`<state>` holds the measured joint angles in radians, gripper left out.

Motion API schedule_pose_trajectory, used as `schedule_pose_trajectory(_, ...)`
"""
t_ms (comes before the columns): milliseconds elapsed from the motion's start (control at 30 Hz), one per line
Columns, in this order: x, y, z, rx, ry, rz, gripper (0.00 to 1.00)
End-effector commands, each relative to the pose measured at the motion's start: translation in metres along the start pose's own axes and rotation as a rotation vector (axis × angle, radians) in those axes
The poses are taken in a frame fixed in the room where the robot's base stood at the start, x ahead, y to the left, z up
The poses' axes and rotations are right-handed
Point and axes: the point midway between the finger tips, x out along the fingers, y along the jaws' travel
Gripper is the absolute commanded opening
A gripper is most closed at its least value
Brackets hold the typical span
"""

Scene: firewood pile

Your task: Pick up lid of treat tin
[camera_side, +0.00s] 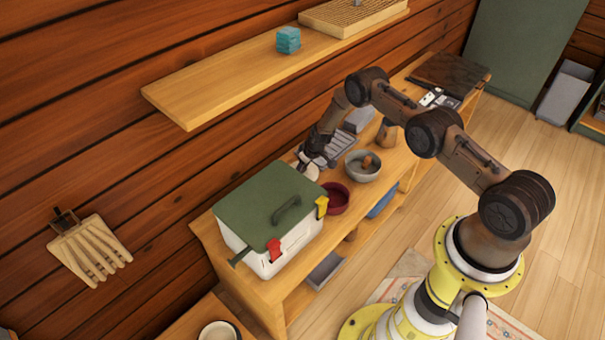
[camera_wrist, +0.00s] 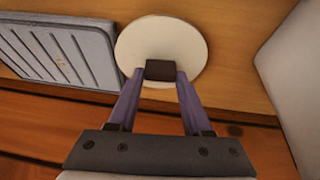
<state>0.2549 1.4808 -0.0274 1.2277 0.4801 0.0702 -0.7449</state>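In the wrist view a cream-white round lid (camera_wrist: 140,40) with a dark block-like knob (camera_wrist: 161,69) lies below my gripper (camera_wrist: 161,76). The two purple fingers reach the knob from either side, with no gap visible between fingers and knob. In the side view my gripper (camera_side: 303,163) points down just behind the green-topped white box, and the pale lid (camera_side: 312,171) shows partly under it. The tin's body is hidden, and I cannot tell if the lid is raised.
A white box with green lid (camera_side: 258,205) stands close by, its pale wall (camera_wrist: 294,75) at the right of the wrist view. A grey ribbed tray (camera_wrist: 60,50) lies to the left. A red bowl (camera_side: 336,198) and grey bowl (camera_side: 363,168) stand nearby. A wall shelf (camera_side: 215,85) is above.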

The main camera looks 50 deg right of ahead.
Motion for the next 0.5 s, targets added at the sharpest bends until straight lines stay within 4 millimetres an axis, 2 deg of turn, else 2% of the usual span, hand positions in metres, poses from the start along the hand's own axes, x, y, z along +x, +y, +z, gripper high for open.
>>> schedule_pose_trajectory(33,0.0000,-0.0001,0.0001,0.000,0.000,0.000,0.36)
schedule_pose_trajectory(233,-0.0001,0.0000,0.0001,0.000,0.000,0.000,0.00)
schedule_pose_trajectory(500,-0.0005,0.0001,-0.0004,0.000,0.000,0.000,0.00)
